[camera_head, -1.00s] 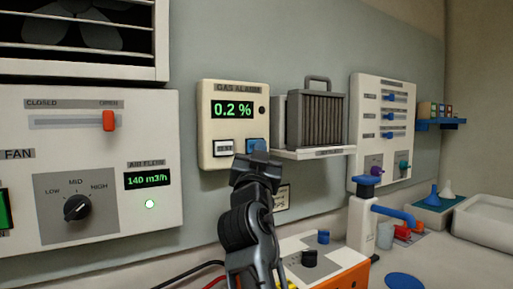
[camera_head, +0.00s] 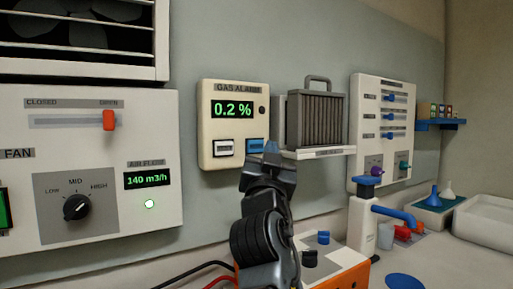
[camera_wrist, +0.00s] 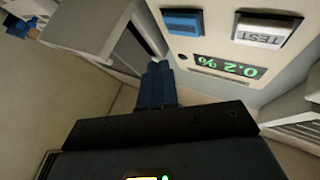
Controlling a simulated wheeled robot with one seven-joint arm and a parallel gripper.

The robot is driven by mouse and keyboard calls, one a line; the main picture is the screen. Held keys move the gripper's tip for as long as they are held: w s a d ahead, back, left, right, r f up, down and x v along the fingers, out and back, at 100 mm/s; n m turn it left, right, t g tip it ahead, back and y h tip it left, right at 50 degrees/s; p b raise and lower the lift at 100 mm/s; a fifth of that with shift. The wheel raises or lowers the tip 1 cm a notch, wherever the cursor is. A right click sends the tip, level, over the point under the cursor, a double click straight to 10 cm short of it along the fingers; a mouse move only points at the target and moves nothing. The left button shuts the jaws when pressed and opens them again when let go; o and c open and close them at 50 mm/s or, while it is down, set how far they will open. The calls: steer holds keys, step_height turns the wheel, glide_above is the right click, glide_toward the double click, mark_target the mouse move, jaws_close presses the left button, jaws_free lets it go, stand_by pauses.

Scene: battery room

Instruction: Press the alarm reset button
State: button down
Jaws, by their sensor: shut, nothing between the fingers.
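The cream gas alarm box (camera_head: 206,125) hangs on the wall with a green "0.2 %" display (camera_head: 232,109). Below the display are a white button (camera_head: 224,147) and a blue button (camera_head: 255,145) side by side. In the wrist view the box is upside down; the white button (camera_wrist: 262,28) reads TEST, and no label is readable on the blue button (camera_wrist: 183,22). My gripper (camera_head: 271,150) is shut and empty, its tips just right of and slightly below the blue button in the head view. In the wrist view the blue fingertips (camera_wrist: 157,75) appear apart from the button.
A shelf (camera_head: 320,153) with a grey finned unit (camera_head: 318,118) projects from the wall just right of the alarm. The fan panel (camera_head: 150,110) is on the left. An orange-and-white unit (camera_head: 345,277) and a blue-handled tap (camera_head: 368,181) stand below right.

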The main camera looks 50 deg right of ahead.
steer(key=shift+s+a, duration=0.2)
steer(key=shift+s, duration=0.35)
steer(key=shift+s+a, duration=0.15)
steer(key=shift+s, duration=0.4)
